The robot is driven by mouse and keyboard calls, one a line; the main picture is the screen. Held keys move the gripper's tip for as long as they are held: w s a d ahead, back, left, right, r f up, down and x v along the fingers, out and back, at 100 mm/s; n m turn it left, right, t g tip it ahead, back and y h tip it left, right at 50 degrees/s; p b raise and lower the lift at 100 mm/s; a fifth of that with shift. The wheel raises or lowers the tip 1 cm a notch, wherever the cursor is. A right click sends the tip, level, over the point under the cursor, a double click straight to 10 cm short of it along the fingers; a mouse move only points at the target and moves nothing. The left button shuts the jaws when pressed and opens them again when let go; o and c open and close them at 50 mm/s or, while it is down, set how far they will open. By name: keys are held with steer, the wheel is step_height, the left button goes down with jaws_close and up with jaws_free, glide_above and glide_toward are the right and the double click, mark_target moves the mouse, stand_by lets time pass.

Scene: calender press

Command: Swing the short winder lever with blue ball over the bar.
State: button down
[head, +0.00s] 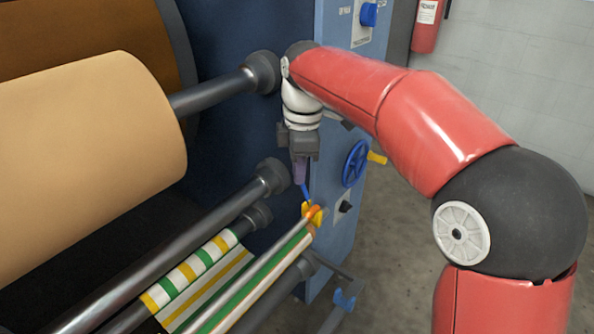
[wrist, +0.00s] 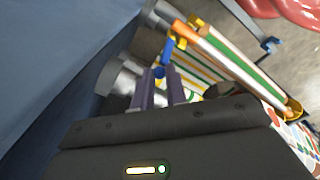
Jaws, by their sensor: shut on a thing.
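The short winder lever (head: 304,191) is blue and runs up from a yellow-orange hub at the end of the lower bar to my gripper (head: 300,175). In the wrist view the lever (wrist: 168,49) ends in a blue ball (wrist: 159,72) at the fingertips. My gripper (wrist: 160,82) points down and its purple fingers are closed on the ball end, which they partly hide in the head view. The bar (head: 264,253), with green, white and orange stripes beside it, runs from the hub toward the lower left; it also shows in the wrist view (wrist: 236,67).
A large tan roll (head: 85,150) fills the left. Dark grey rollers (head: 190,255) lie beside the bar. A blue handwheel (head: 355,164) with a yellow handle stands on the blue machine frame, close right of my gripper. Open floor lies at the right.

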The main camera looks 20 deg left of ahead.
mark_target(305, 187)
steer(key=d+y+b, duration=0.1)
steer(key=b, duration=0.2)
steer(key=s+d+t+y+b, duration=0.1)
steer(key=y+b, duration=0.1)
steer(key=b, duration=0.1)
steer(key=d+t+y+b, duration=0.1)
steer(key=b, duration=0.2)
steer(key=shift+s+d+f+y, duration=0.15)
steer(key=shift+d+f+y, duration=0.05)
steer(key=shift+f+y, duration=0.1)
steer(key=shift+s+d+t+y+b, duration=0.3)
steer(key=shift+d+y+b, duration=0.35)
steer(key=shift+b, duration=0.6)
steer(key=s+d+f+t+y, duration=0.2)
steer(key=d+f+t+y, duration=0.1)
steer(key=y, duration=0.7)
steer(key=shift+d+f+t+b, duration=0.45)
steer(key=shift+d+t, duration=0.15)
steer(key=shift+d, duration=0.2)
